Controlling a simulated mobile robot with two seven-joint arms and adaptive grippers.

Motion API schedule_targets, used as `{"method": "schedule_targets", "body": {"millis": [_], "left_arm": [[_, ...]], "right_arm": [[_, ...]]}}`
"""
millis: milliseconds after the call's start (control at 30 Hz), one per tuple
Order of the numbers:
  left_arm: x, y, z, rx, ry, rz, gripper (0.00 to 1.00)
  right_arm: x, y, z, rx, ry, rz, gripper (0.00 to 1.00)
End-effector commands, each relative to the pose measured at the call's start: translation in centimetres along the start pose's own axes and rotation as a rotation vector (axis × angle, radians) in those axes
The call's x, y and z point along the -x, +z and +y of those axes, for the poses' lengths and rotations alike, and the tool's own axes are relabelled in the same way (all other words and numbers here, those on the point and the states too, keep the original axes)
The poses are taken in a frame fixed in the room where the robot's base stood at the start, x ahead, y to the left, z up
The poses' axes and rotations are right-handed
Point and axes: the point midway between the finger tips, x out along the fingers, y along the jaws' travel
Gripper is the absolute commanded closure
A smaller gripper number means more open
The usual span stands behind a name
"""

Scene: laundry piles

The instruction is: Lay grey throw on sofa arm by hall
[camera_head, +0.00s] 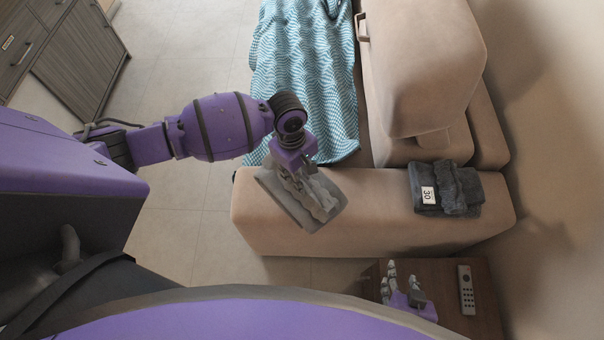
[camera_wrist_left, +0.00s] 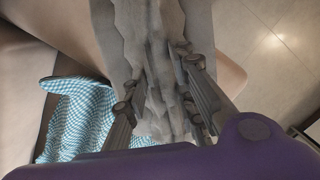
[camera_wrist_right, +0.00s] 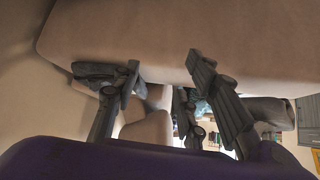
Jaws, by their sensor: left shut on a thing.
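The grey throw (camera_head: 296,203) is a folded cloth over the left end of the sofa arm (camera_head: 370,210). My left gripper (camera_head: 303,182) is shut on it from above. The left wrist view shows the grey throw (camera_wrist_left: 150,45) bunched between the fingers of my left gripper (camera_wrist_left: 160,100). I cannot tell whether its underside touches the sofa arm. My right gripper (camera_head: 404,284) is low by the side table, empty. Its fingers stand apart in the right wrist view (camera_wrist_right: 165,75), under the sofa arm's side.
A dark folded cloth with a "30" label (camera_head: 428,195) lies at the right end of the sofa arm. A teal patterned blanket (camera_head: 305,75) covers the seat. A remote (camera_head: 466,289) lies on the wooden side table (camera_head: 485,320). Drawers (camera_head: 80,60) stand at the upper left.

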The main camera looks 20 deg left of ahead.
Motion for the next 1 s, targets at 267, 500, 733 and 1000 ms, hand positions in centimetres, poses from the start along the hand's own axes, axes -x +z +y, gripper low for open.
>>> {"method": "schedule_targets", "body": {"millis": [267, 500, 733, 1000], "left_arm": [[-2.3, -1.7, 1.6, -0.001, 0.002, -0.001, 1.0], [-4.7, -2.5, 2.0, 0.0, 0.0, -0.001, 1.0], [-5.7, -2.6, 2.1, -0.001, 0.004, -0.001, 1.0], [-6.0, -2.7, 2.0, -0.001, 0.002, 0.0, 0.72]], "right_arm": [[-0.4, 1.0, -0.1, -0.002, 0.002, -0.014, 0.6], [-0.8, 1.0, -0.1, -0.002, 0.002, -0.011, 0.6], [-0.7, 1.0, 0.1, -0.001, 0.005, -0.011, 0.6], [-0.6, 1.3, 0.2, -0.001, 0.006, -0.016, 0.6]]}}
